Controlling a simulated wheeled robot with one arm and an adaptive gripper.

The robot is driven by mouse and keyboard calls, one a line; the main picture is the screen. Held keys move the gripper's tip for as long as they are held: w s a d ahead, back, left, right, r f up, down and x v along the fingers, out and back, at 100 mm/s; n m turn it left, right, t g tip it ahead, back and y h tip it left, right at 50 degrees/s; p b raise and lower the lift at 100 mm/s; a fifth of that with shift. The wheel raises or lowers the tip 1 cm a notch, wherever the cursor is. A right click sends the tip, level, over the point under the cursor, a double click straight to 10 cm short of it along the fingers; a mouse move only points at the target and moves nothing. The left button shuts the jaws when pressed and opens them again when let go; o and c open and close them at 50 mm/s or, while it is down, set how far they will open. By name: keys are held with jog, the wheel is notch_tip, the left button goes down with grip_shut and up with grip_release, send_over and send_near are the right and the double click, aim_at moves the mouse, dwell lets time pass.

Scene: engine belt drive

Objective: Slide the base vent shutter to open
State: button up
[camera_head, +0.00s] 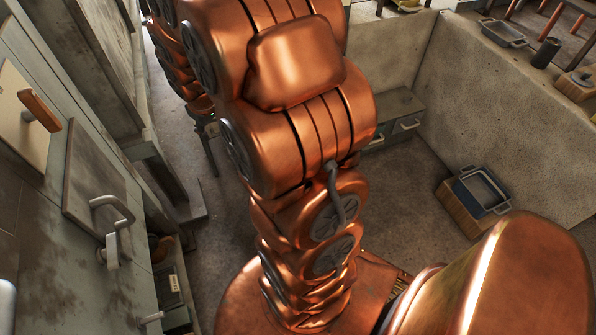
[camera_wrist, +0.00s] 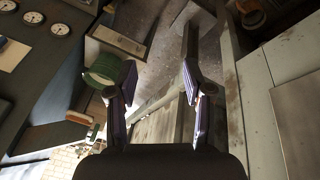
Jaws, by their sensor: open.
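I cannot make out the base vent shutter for certain in either view. In the head view, a grey cabinet front on the left carries a square panel (camera_head: 98,180) with a curved metal handle (camera_head: 112,212). Above it is a pale panel with a wooden handle (camera_head: 40,108). My gripper (camera_wrist: 160,88) shows in the wrist view with its two fingers spread and nothing between them. The gripper touches nothing that I can see.
In the wrist view, a green round object (camera_wrist: 106,70) is beside the left finger, and a gauge panel (camera_wrist: 35,30) is at upper left. Pale panels (camera_wrist: 297,110) stand at right. In the head view, a blue-grey tray (camera_head: 482,190) sits on a wooden box by a low wall (camera_head: 500,105).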

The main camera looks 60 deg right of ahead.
jog(key=w+d+f+t+h+b, duration=0.15)
jog(key=w+d+f+b, duration=0.35)
jog(key=d+f, duration=0.6)
jog(key=w+d+f+t+b, duration=0.3)
jog(key=w+d+f+b, duration=0.15)
jog(key=d+f, duration=0.65)
jog(key=s+d+f+t+h+b, duration=0.1)
jog(key=d+f+b, duration=0.3)
jog(key=f, duration=0.5)
jog(key=s+d+f+t+b, duration=0.1)
jog(key=d+f+t+b, duration=0.2)
jog(key=f, duration=0.7)
jog(key=s+d+f+m+t+h+b, duration=0.1)
jog(key=s+d+f+t+h+b, duration=0.15)
jog(key=s+f+b, duration=0.55)
jog(key=s+d+f+m+t+h+b, duration=0.1)
jog(key=s+d+f+m+h+b, duration=0.15)
jog(key=s+f, duration=0.6)
jog(key=w+d+f+b, duration=0.2)
jog(key=w+d+b, duration=0.1)
jog(key=w, duration=0.5)
jog(key=shift+w+d+f+n, duration=0.35)
jog(key=shift+d, duration=0.3)
jog(key=shift+c, duration=0.3)
grip_shut()
